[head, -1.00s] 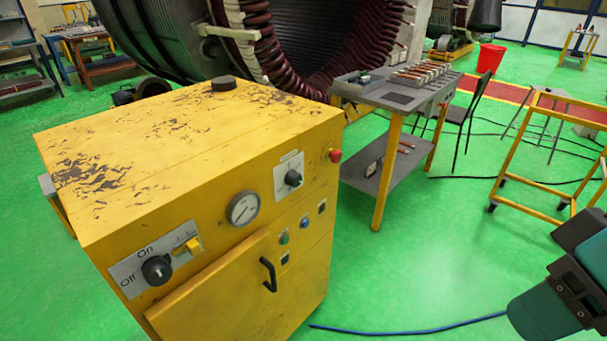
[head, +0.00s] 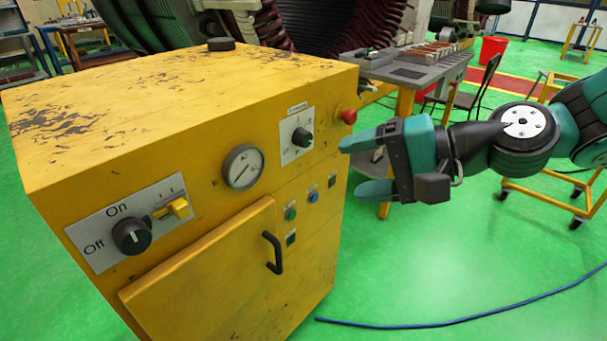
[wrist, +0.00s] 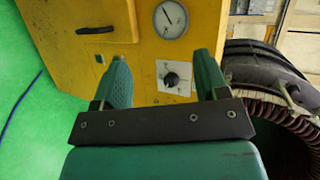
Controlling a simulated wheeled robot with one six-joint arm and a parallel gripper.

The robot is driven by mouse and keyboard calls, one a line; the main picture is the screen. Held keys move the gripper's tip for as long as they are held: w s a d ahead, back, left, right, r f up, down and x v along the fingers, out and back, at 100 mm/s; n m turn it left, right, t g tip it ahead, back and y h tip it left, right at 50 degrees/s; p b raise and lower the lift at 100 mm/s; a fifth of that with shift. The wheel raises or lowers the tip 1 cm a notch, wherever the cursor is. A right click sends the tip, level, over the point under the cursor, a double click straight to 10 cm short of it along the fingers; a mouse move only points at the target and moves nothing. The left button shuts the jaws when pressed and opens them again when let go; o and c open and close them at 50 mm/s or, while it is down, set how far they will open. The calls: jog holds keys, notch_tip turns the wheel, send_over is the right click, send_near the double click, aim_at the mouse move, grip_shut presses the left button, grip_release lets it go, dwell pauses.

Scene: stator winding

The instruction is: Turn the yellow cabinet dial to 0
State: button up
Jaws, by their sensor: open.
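The yellow cabinet (head: 200,110) stands at the left of the head view. Its upper right front carries a black dial (head: 301,137) on a white scale plate; the scale marks are too small to read. In the wrist view the same dial (wrist: 171,79) shows beyond the fingers, between them and nearer the right one. A second black knob (head: 131,236), marked Off and On, sits at the cabinet's lower left. My gripper (head: 358,168) is open and empty, to the right of the dial and apart from the cabinet. It also shows in the wrist view (wrist: 160,72).
A round gauge (head: 243,167), a yellow switch (head: 178,207) and a black door handle (head: 273,252) are on the cabinet front. A red button (head: 348,117) sticks out near the right edge, close to my gripper. A grey workbench (head: 410,72) stands behind. A blue cable (head: 450,322) lies on the green floor.

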jog(key=w+d+f+m+t+y+b, duration=0.1)
jog(key=w+d+f+m+t+b, duration=0.1)
jog(key=w+f+m+t+b, duration=0.25)
jog(key=w+d+f+m+t+b, duration=0.1)
jog(key=w+d+f+m+t, duration=0.25)
jog(key=w+m, duration=0.3)
jog(key=m+p, duration=0.2)
jog(key=p, duration=1)
send_near(308, 141)
jog(key=a, duration=0.1)
jog(key=p+x, duration=0.2)
jog(key=x, duration=0.2)
jog(key=p+x, duration=0.2)
jog(key=x, duration=0.3)
jog(key=shift+w+p, duration=0.4)
jog(key=shift+c, duration=0.5)
jog(key=c, duration=0.8)
jog(key=shift+n, duration=0.3)
